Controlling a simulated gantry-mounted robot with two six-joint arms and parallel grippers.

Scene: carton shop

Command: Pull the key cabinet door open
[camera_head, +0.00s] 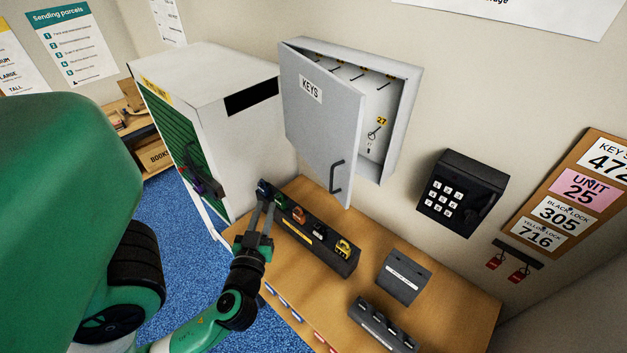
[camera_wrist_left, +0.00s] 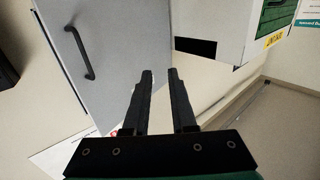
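The grey key cabinet (camera_head: 400,115) is on the wall. Its door (camera_head: 318,110), labelled KEYS, stands partly open, swung out from the right side, with hooks and a key tagged 27 (camera_head: 377,130) showing inside. The black door handle (camera_head: 337,177) is near the door's lower right edge; in the left wrist view the handle (camera_wrist_left: 80,52) is at upper left. My left gripper (camera_head: 264,200) is below and left of the handle, apart from it. In the left wrist view its fingers (camera_wrist_left: 160,100) are spread with nothing between them. My right gripper is not in view.
A wooden counter (camera_head: 450,300) below holds a dark rack (camera_head: 315,240) with coloured padlocks, a grey box (camera_head: 403,277) and a small dark rack (camera_head: 382,325). A white cabinet with green shutter (camera_head: 215,95) stands left. A black keypad (camera_head: 462,193) is on the wall right.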

